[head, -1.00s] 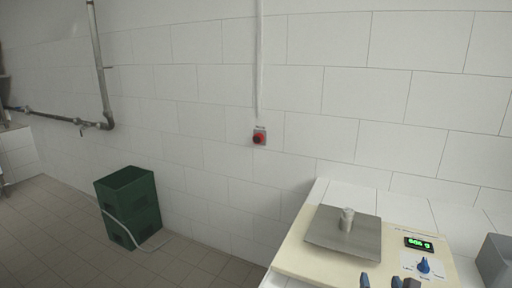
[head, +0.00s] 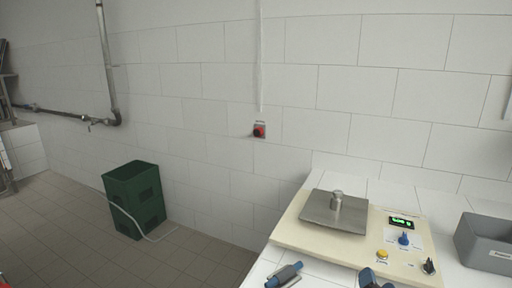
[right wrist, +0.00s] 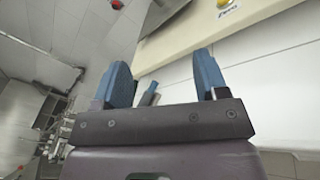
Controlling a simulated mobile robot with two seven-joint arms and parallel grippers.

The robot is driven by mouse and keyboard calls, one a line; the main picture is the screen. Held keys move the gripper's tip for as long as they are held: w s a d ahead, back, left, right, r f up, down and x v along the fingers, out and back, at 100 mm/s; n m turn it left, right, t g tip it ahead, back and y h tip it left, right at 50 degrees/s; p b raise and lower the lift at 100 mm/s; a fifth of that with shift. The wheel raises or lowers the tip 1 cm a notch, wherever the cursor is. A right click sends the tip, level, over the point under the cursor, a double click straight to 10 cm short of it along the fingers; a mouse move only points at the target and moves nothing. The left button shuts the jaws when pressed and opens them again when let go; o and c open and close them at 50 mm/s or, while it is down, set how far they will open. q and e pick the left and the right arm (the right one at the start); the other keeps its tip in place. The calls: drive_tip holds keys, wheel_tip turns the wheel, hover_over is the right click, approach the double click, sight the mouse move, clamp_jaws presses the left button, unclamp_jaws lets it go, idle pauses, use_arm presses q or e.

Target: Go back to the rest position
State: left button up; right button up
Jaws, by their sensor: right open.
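My right gripper (head: 376,280) shows only at the bottom edge of the head view, in front of the cream filler unit (head: 290,236). In the right wrist view its two blue fingers (right wrist: 163,72) are spread apart with nothing held between them. The unit carries a square metal plate (head: 318,212) with a small metal weight-like piece (head: 337,200) standing on it.
A grey bin (head: 485,243) stands right of the unit. Green crates (head: 135,205) stand on the floor by the wall, under a red wall button (head: 259,131) further right.

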drive_tip(key=s+f+m+g+y, duration=0.2)
drive_tip(key=s+f+m+g, duration=0.4)
drive_tip(key=s+f+m, duration=1.2)
drive_tip(key=s+m, duration=0.3)
drive_tip(key=m, duration=0.4)
drive_tip(key=shift+a+m+y, duration=0.3)
drive_tip(key=shift+m+y, duration=0.1)
idle(0.4)
